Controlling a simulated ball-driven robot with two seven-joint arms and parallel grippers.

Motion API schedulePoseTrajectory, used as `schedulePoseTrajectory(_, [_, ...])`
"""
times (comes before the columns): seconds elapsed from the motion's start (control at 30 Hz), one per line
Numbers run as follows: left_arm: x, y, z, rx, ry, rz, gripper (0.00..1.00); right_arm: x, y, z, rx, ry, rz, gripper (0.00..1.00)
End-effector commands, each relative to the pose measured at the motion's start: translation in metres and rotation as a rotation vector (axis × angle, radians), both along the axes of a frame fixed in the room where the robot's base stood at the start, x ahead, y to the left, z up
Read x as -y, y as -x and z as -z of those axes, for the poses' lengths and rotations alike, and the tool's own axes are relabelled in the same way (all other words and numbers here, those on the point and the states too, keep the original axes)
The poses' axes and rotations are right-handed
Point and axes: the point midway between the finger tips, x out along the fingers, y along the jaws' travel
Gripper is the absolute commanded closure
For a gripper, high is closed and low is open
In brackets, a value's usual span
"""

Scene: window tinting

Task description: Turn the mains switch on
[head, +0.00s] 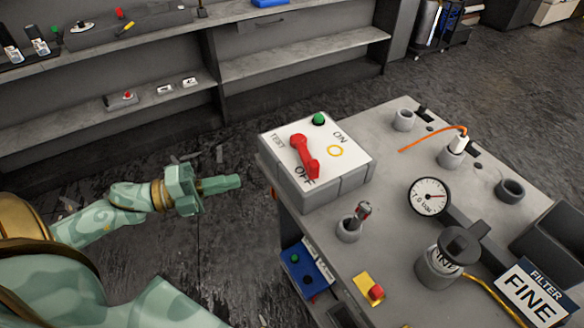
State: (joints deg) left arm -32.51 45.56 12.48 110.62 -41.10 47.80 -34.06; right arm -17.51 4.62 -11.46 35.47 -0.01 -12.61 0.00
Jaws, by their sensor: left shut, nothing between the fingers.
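The mains switch is a grey box (327,196) with a white top plate at the left corner of the bench. Its red handle (305,157) lies along the plate with its wide end at the OFF mark. My left gripper (238,181) is shut and empty. It is to the left of the box, apart from it, with its fingers pointing right towards the box. My right gripper is not in view.
The grey bench (388,165) holds a gauge (429,197), a canister (437,270), a FILTER FINE sign (532,292) and several cups. A blue box (305,270) is on the bench's left side. Shelves (300,52) stand behind. Open floor lies around my left gripper.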

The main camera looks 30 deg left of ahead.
Motion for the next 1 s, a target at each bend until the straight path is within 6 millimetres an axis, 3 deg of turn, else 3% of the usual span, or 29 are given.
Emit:
schedulePoseTrajectory(0.27, [0.006,-0.006,0.000,0.000,0.001,0.000,1.00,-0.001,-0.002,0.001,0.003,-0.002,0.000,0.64])
schedulePoseTrajectory(0.8, [0.080,-0.079,-0.001,0.003,0.003,0.000,1.00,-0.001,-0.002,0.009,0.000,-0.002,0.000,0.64])
schedulePoseTrajectory(1.0, [0.096,-0.095,0.000,-0.001,0.002,-0.001,1.00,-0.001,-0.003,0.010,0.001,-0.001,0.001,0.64])
